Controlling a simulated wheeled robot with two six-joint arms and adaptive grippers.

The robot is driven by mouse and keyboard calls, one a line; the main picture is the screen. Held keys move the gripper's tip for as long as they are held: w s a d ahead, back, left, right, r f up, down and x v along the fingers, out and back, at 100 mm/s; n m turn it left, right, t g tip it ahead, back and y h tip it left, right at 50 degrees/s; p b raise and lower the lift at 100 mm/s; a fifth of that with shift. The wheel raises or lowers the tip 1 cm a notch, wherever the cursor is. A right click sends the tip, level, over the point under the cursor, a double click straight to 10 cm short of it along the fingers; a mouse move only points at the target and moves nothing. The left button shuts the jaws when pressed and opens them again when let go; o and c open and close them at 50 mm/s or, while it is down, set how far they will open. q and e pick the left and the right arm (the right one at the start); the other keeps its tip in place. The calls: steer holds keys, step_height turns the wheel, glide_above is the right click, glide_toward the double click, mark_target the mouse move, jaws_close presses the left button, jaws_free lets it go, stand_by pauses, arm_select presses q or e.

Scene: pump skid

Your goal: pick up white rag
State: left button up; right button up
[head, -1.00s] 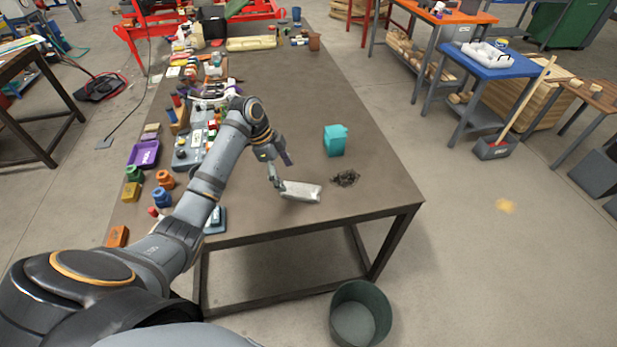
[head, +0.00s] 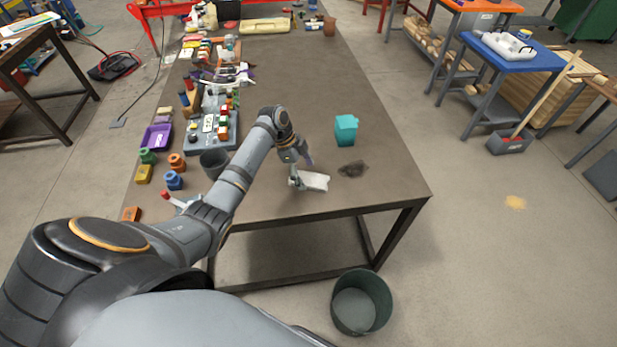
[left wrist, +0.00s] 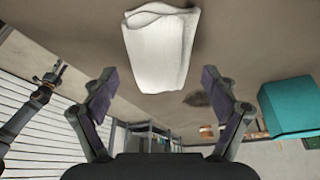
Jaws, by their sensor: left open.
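The white rag (head: 317,181) lies as a folded pad on the brown table near its front edge. My left gripper (head: 302,172) is open at the rag's left side, its fingers pointing down towards it. In the left wrist view the rag (left wrist: 160,50) shows at top centre, beyond the gap between the open left fingers (left wrist: 157,95). Nothing is between those fingers. Whether a finger touches the rag I cannot tell. Another arm end, seemingly my right gripper (left wrist: 52,80), shows small at the left of the wrist view; its jaw state is unclear.
A teal box (head: 346,130) and a dark patch (head: 353,169) are right of the rag. A green bin (head: 361,303) stands on the floor in front. The table's middle is clear.

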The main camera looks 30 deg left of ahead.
arm_select(q)
steer(key=shift+w+d+f, duration=0.15)
steer(key=shift+d+f, duration=0.1)
steer(key=shift+f, duration=0.35)
steer(key=c, duration=1.3)
steer(key=shift+r, duration=0.3)
steer(key=shift+c, duration=0.2)
step_height(320, 180, up, 3)
steer(key=shift+f+b, duration=0.1)
steer(key=shift+b, duration=0.55)
steer(key=s+d+r+b, duration=0.1)
steer(key=s+d+r, duration=0.4)
steer(key=s+r, duration=0.4)
steer(key=s, duration=0.4)
steer(key=shift+r, duration=0.35)
arm_select(e)
steer(key=shift+s+f, duration=0.2)
steer(key=shift+f, duration=0.4)
steer(key=shift+s+f, duration=0.15)
steer(key=shift+f, duration=0.4)
